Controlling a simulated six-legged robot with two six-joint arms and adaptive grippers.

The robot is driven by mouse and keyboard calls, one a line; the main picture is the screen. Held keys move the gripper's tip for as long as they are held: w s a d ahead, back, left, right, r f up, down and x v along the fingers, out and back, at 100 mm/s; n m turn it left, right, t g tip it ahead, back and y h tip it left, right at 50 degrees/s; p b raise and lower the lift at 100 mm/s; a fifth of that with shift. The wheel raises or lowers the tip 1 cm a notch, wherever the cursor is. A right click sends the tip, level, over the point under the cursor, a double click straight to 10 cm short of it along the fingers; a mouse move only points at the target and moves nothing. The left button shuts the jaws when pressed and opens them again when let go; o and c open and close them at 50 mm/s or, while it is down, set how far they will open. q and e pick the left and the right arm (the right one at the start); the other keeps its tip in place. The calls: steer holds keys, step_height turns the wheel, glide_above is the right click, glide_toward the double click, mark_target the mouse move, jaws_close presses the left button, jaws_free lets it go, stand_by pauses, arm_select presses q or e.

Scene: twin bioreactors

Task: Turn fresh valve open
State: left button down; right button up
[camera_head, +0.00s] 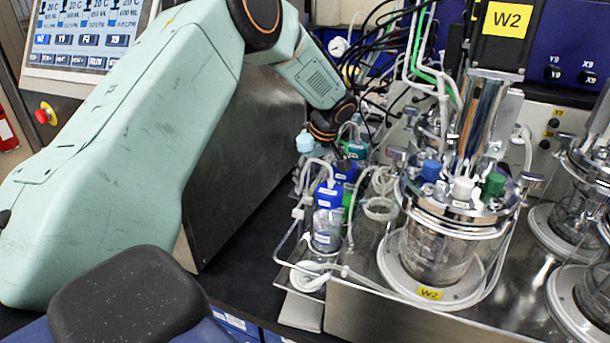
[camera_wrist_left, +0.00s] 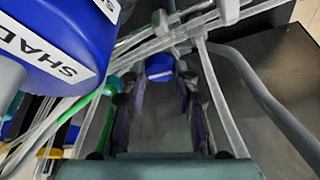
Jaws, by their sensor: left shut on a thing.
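My left arm comes in from the left in the head view, and its gripper (camera_head: 342,155) reaches down among the bottles and tubing left of the W2 vessel. In the left wrist view, the gripper's two dark fingers (camera_wrist_left: 161,82) stand on both sides of a small round blue part (camera_wrist_left: 159,67) with a pale stripe. The gripper is shut on this blue part. I cannot read any label on it, so I cannot tell for sure that it is the fresh valve or how it is turned. In the head view the fingers are mostly hidden by bottles and tubes.
A blue-capped bottle (camera_head: 328,198) stands in front of the gripper. A large blue cap (camera_wrist_left: 65,35) with a white label is close at the upper left in the wrist view. The W2 glass vessel (camera_head: 440,250) stands to the right. Tubes run all around the fingers.

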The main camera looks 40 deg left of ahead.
arm_select(q)
steer(key=shift+d+n, duration=0.1)
steer(key=shift+n, duration=0.3)
steer(key=c, duration=1.4)
jaws_free()
steer(key=o, duration=0.4)
steer(key=shift+d+r, duration=0.1)
steer(key=v, duration=1.1)
steer(key=shift+w+d+r, duration=0.15)
steer(key=shift+r, duration=0.25)
steer(key=shift+f, duration=0.1)
